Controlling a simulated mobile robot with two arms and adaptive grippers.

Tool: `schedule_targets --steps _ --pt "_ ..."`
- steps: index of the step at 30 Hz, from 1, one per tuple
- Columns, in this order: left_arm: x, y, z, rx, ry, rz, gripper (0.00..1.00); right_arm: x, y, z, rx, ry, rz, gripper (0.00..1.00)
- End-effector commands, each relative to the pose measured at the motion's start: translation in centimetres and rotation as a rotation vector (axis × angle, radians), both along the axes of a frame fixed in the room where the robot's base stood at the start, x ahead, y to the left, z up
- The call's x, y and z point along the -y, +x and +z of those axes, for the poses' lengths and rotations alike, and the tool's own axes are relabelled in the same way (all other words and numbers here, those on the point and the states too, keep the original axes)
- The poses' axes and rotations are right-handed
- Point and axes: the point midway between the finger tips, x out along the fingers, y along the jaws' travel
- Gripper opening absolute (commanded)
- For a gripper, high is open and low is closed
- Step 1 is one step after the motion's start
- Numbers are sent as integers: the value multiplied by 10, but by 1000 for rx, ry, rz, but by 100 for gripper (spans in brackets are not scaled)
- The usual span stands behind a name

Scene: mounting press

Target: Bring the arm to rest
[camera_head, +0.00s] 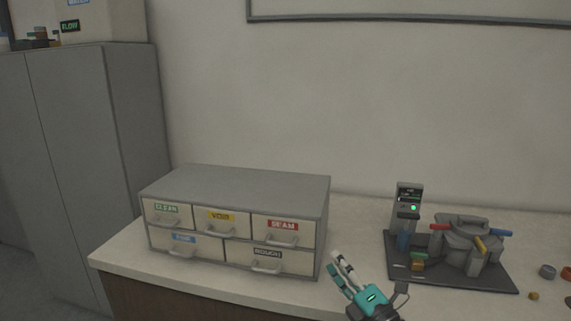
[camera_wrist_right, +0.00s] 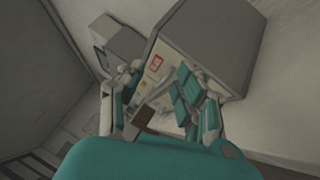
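The drawer cabinet also shows beyond the fingers in the right wrist view (camera_wrist_right: 205,42). My left gripper is in neither view.
The mounting press (camera_head: 468,243) stands on a dark base plate (camera_head: 492,281) at the right, beside a control post (camera_head: 407,205) with a green light. Small round pieces (camera_head: 548,271) lie at far right. Grey lockers (camera_head: 75,150) stand left. The cabinet's drawers look closed.

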Motion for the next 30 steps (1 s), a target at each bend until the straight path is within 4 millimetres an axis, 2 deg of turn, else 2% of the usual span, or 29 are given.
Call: schedule_targets --steps 1,5,8,9,12,15,18,24,30 --pt "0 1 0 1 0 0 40 12 -12 -18 -119 152 -74 35" --pt "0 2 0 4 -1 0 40 52 -51 -77 -453 533 -302 35" --pt "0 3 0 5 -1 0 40 77 -100 -130 -713 787 -486 35" --pt "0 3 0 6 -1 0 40 83 -122 -149 -808 871 -555 35" --pt "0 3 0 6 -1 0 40 92 -174 -185 -1002 1030 -707 35" --pt "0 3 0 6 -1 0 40 95 -217 -207 -1142 1131 -823 35" --pt "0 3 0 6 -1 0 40 96 -253 -221 -1250 1199 -919 35" --pt "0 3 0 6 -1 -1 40 93 -315 -235 -1419 1292 -1077 35" --pt "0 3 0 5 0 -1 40 88 -368 -241 -1557 1350 -1218 35"
